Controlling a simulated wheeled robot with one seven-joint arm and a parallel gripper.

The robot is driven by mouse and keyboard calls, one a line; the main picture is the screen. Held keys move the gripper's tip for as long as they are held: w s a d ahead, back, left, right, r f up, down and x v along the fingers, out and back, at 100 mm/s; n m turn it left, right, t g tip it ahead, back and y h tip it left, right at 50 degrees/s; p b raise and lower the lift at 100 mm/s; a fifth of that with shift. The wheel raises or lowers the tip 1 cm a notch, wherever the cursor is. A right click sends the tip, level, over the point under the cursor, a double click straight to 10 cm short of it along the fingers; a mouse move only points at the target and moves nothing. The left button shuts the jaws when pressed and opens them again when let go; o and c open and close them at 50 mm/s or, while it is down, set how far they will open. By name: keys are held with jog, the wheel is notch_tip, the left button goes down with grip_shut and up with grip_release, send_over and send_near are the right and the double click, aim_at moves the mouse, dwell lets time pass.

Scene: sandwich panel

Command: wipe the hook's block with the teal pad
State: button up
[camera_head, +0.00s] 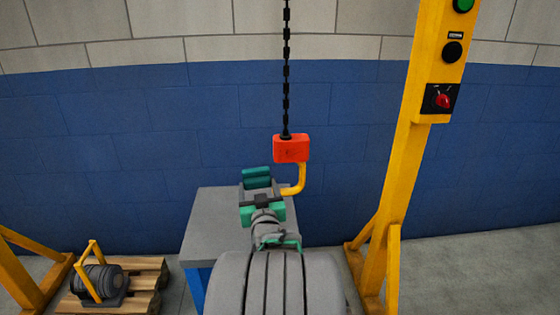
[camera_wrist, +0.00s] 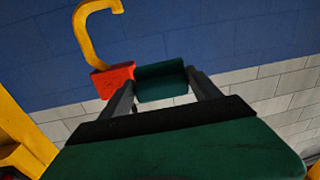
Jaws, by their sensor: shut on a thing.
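The hook's block (camera_head: 291,148) is a red box hanging on a dark chain, with the yellow hook (camera_head: 301,181) curving below it. My gripper (camera_head: 257,187) is shut on the teal pad (camera_head: 256,173), left of and a little lower than the block, with a gap between pad and block in the head view. In the wrist view the pad (camera_wrist: 160,82) spans between my two fingers. The block (camera_wrist: 114,78) shows there just left of the pad, partly behind a finger, and the hook (camera_wrist: 84,35) points upward. I cannot tell the depth between pad and block.
A grey-topped blue table (camera_head: 208,221) stands below my gripper. A yellow post (camera_head: 400,150) with buttons and a red switch rises on the right. A wooden pallet (camera_head: 148,274) with a motor-like unit (camera_head: 98,283) lies at lower left. A blue wall is behind.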

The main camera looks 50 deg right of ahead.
jog(key=s+d+r+m+g+h, duration=0.1)
jog(key=s+d+r, duration=0.2)
jog(key=s+d, duration=0.15)
jog(key=p+x, duration=0.1)
jog(key=x, duration=0.5)
jog(key=shift+x, duration=1)
jog(key=shift+f, duration=0.1)
